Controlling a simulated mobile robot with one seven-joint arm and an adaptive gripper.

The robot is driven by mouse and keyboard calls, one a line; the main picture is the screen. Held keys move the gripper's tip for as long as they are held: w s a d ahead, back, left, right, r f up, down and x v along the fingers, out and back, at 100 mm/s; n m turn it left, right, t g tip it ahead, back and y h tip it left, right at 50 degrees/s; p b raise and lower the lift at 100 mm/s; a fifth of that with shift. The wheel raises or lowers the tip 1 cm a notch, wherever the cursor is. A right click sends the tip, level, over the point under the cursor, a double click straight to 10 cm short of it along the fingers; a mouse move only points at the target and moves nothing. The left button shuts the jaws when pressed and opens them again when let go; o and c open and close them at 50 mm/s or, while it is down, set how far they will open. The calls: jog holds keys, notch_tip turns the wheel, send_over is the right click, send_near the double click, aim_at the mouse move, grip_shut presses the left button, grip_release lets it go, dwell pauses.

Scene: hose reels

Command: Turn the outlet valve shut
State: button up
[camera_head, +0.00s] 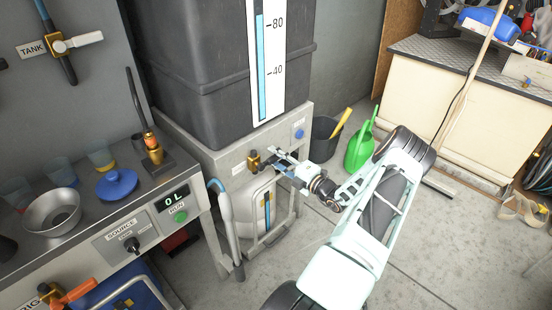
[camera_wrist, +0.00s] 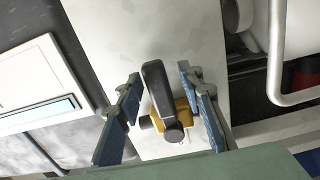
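The outlet valve, a small brass body (camera_head: 253,160) on the front panel under the black tank, is partly hidden by my gripper in the head view. In the wrist view the brass body (camera_wrist: 182,108) carries a dark lever (camera_wrist: 156,84). The lever stretches from a round pivot toward the top of the picture. My gripper (camera_wrist: 160,76) is open, with one blue-grey finger on each side of the lever and a gap visible on both sides. In the head view my gripper (camera_head: 276,157) is just right of the valve.
The black tank (camera_head: 215,70) with a level gauge (camera_head: 265,60) stands above. A grey jerrycan (camera_head: 255,212) is below the valve. A hose nozzle (camera_head: 225,220) hangs to the left. A dark bucket (camera_head: 323,140) and green watering can (camera_head: 360,148) stand right. Floor in front is clear.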

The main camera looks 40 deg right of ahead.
jog(key=s, duration=1.2)
jog(key=shift+d, duration=0.4)
